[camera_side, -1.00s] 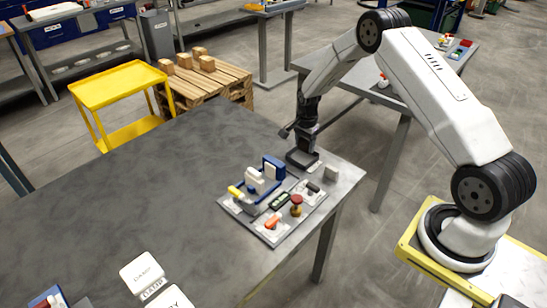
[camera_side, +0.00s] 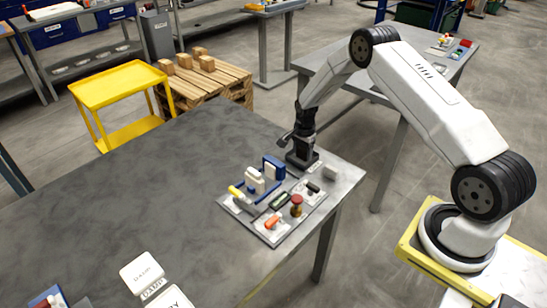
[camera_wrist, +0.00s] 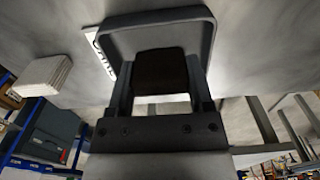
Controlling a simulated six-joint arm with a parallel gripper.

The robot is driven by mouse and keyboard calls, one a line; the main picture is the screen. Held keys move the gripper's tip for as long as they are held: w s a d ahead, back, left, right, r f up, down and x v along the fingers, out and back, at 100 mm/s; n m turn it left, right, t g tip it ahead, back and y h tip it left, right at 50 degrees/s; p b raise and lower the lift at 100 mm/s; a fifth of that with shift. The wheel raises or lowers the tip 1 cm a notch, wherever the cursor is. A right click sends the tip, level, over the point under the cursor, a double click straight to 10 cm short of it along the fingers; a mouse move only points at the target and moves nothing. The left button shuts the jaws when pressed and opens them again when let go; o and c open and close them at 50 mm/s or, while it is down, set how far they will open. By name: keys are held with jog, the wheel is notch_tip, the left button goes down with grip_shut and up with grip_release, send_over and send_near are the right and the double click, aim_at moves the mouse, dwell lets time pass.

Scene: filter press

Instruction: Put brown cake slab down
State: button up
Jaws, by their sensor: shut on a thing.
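My gripper (camera_side: 302,148) is at the back right part of the grey table, low over a small dark tray (camera_side: 298,163). In the wrist view its two fingers (camera_wrist: 162,88) are shut on the brown cake slab (camera_wrist: 161,70), a dark brown block. The slab is inside the outline of the tray (camera_wrist: 208,40) in that view. I cannot tell whether the slab touches the tray floor. In the side view the slab is hidden by the gripper.
A filter press on a base plate (camera_side: 240,207) stands just in front of the tray, with a red knob (camera_side: 297,199). A pale block (camera_side: 330,173) lies to the tray's right, near the table edge. White labelled plates (camera_side: 142,273) lie at the front. The table's left and middle are clear.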

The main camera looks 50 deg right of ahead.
aim_at(303, 148)
jog(key=shift+f, duration=0.15)
jog(key=o, duration=1)
notch_tip(303, 148, up, 12)
dwell(0.4)
dwell(0.3)
